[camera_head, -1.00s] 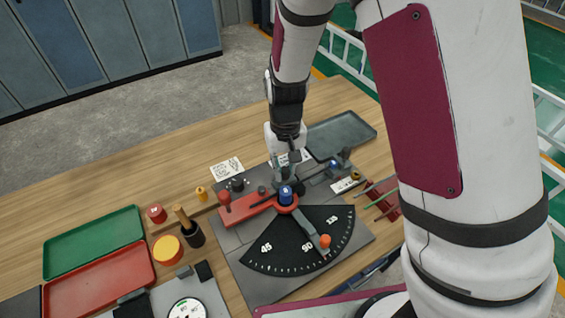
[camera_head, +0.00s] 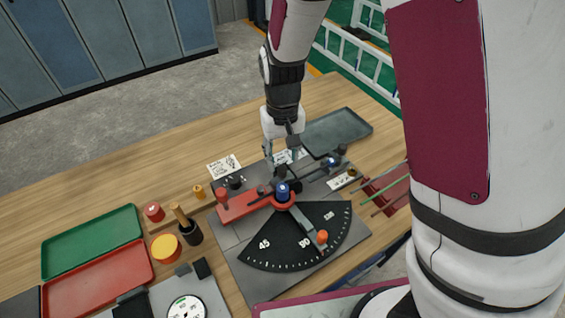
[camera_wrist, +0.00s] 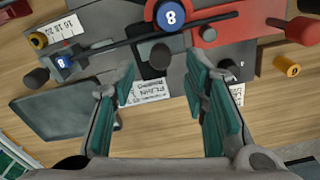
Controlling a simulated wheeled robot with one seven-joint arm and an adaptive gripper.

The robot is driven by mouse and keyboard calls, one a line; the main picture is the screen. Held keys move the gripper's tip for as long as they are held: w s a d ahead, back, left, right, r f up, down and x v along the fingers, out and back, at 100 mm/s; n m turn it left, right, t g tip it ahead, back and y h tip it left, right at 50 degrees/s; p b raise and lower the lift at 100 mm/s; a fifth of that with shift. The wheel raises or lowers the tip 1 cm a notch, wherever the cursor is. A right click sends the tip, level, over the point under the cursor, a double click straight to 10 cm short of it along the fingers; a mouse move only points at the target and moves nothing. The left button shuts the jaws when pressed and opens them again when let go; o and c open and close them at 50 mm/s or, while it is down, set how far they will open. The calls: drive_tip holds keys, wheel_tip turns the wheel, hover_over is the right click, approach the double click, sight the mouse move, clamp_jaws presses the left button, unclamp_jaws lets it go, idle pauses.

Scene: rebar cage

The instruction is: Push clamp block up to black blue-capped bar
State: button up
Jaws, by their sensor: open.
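The black bar (camera_wrist: 115,45) lies across the bending plate and passes beside the large blue pivot cap marked 8 (camera_wrist: 171,14). Its small blue end cap (camera_wrist: 64,62) is at the left in the wrist view and right of the pivot in the head view (camera_head: 330,162). A grey piece with a dark round knob (camera_wrist: 160,55), apparently the clamp block, sits on the table side of the bar. I cannot tell whether it touches the bar. My gripper (camera_wrist: 163,85) is open and empty, its teal-padded fingers either side of this knob's line. It shows behind the pivot in the head view (camera_head: 280,155).
A red arm with a red knob (camera_head: 222,195) lies left of the pivot. The angle dial (camera_head: 295,240) is in front. A grey tray (camera_head: 337,131) stands behind right. Green (camera_head: 92,240) and red (camera_head: 98,280) trays are at left.

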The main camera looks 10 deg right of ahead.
sight(283, 168)
wheel_tip(283, 168, up, 8)
idle(0.6)
drive_tip(key=s+d+r+t, duration=0.2)
drive_tip(key=s+d+r, duration=0.4)
drive_tip(key=s+r, duration=0.2)
drive_tip(key=s+d+r+m+t, duration=0.1)
drive_tip(key=s+d+r+t, duration=0.2)
drive_tip(key=s+d+r, duration=0.3)
drive_tip(key=s+r, duration=0.3)
drive_tip(key=s, duration=0.1)
drive_tip(key=shift+s+r+m+t, duration=0.2)
drive_tip(key=shift+r+m+t, duration=0.1)
idle(0.3)
